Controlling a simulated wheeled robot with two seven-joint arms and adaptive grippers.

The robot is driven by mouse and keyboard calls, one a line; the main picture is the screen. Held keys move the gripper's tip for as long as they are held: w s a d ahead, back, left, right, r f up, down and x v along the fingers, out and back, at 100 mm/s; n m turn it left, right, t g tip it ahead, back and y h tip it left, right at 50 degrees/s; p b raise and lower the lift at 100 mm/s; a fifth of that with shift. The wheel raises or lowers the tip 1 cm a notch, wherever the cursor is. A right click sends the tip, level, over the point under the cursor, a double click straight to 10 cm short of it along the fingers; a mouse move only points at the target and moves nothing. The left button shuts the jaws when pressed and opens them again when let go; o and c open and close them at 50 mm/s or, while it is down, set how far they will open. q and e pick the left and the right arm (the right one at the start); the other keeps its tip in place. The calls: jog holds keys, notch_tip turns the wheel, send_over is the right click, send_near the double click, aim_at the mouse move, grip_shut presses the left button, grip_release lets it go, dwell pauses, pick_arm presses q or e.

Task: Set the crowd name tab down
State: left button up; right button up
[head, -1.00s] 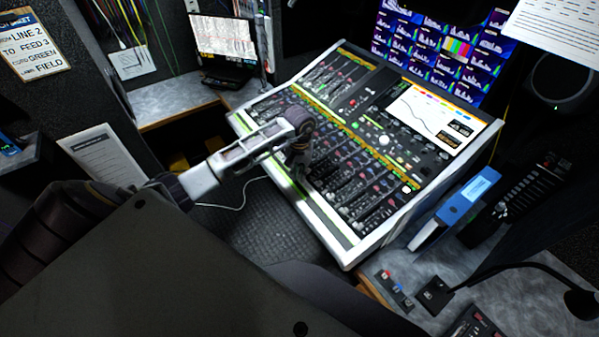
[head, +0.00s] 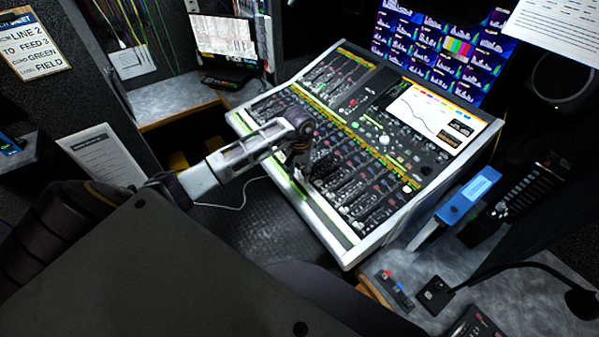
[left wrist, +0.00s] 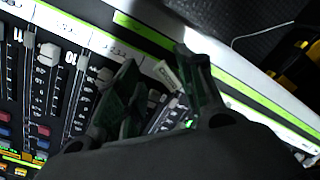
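My left gripper (head: 302,172) is low over the front edge of the mixing console (head: 345,255), at the lower ends of the faders. In the left wrist view its two dark fingers (left wrist: 155,62) stand apart, with console surface showing between them. A small pale tab with dark marks (left wrist: 167,76) shows between the fingers, nearer the right one, at an angle to the console's white label strip (left wrist: 92,38). It looks like the name tab, but its wording is not readable. I cannot tell whether it rests fully on the strip. My right gripper is not in view.
Fader caps (left wrist: 48,54) stand close beside the fingers. A blue binder (head: 468,197) stands right of the console. A gooseneck microphone (head: 520,268) and small coloured items (head: 393,290) are on the right-hand desk. A laptop-like screen (head: 224,38) is at the back left.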

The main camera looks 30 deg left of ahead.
aim_at(299, 179)
pick_arm(q)
jog(key=shift+r, duration=0.15)
jog(key=shift+r+p, duration=0.5)
jog(key=shift+p, duration=0.05)
notch_tip(299, 179, up, 2)
jog(key=shift+r+b, duration=0.1)
jog(key=shift+b, duration=0.25)
notch_tip(299, 179, up, 10)
jog(key=b, duration=0.1)
jog(key=shift+f+b, duration=0.25)
jog(key=shift+b, duration=0.1)
